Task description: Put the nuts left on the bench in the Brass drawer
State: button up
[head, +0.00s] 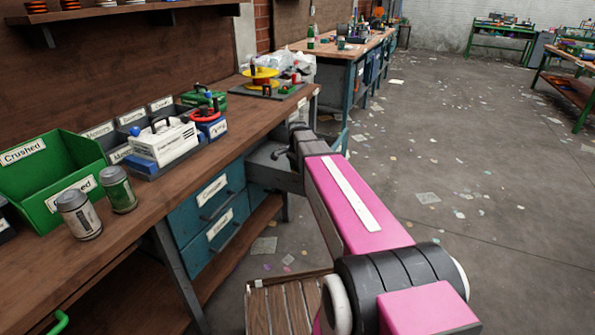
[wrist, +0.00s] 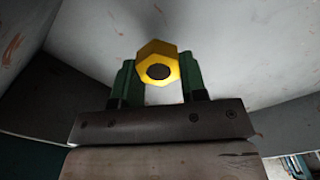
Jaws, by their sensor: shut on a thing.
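My gripper (wrist: 158,72) is shut on a yellow hex nut (wrist: 158,50), held between its two green fingers. Around it in the wrist view are pale grey scuffed walls (wrist: 230,40), like the inside of a drawer. In the head view my pink arm reaches to an open drawer (head: 268,158) under the bench, with a grey inside. My gripper and the nut are hidden there behind the arm. The open drawer's label does not show, so I cannot tell its name. I cannot make out any loose nut on the wooden bench (head: 245,125).
Two shut teal drawers (head: 210,196) with labels are left of the open one. On the bench stand a green bin (head: 45,180), two cans (head: 118,190), a white case (head: 163,142) and a yellow reel (head: 260,78). A wooden crate (head: 282,305) is on the floor.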

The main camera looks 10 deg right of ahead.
jog(key=shift+f, duration=0.25)
jog(key=shift+f, duration=0.6)
jog(key=o, duration=1)
notch_tip(320, 180, up, 13)
jog(key=shift+r, duration=0.1)
